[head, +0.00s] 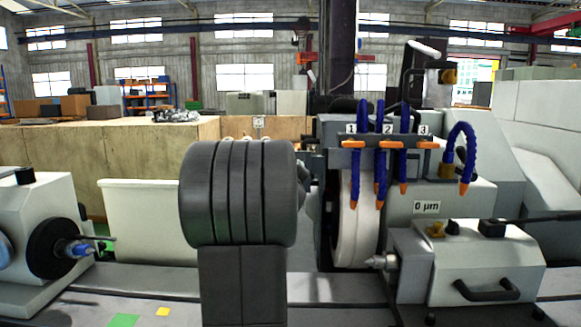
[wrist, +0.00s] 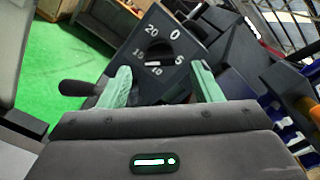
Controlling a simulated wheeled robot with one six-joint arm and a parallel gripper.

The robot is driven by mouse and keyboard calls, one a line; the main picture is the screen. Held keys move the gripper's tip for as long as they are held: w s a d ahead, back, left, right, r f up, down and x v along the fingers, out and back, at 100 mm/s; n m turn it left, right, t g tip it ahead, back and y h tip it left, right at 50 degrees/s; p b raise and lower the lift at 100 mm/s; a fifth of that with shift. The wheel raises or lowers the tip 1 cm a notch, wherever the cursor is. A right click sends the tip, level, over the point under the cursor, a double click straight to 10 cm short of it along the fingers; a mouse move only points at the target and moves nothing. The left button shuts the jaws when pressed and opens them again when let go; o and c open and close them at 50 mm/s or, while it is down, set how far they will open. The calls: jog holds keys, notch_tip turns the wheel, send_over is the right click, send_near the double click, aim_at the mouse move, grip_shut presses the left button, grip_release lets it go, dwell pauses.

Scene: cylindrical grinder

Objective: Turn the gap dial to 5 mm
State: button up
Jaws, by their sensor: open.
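I cannot make out the dial or my gripper in the head view.
A dark rounded handle (wrist: 76,88) sticks out left of my gripper. Blue hoses (wrist: 285,135) are close on the right. In the head view, the grinding wheel (head: 355,222) stands behind nozzles numbered 1 to 3, near a "0 µm" display (head: 427,207). My dark arm blocks the middle.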

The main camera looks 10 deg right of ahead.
jog(key=w, duration=0.2)
jog(key=w+d+p, duration=0.1)
jog(key=w, duration=0.2)
jog(key=c, duration=1)
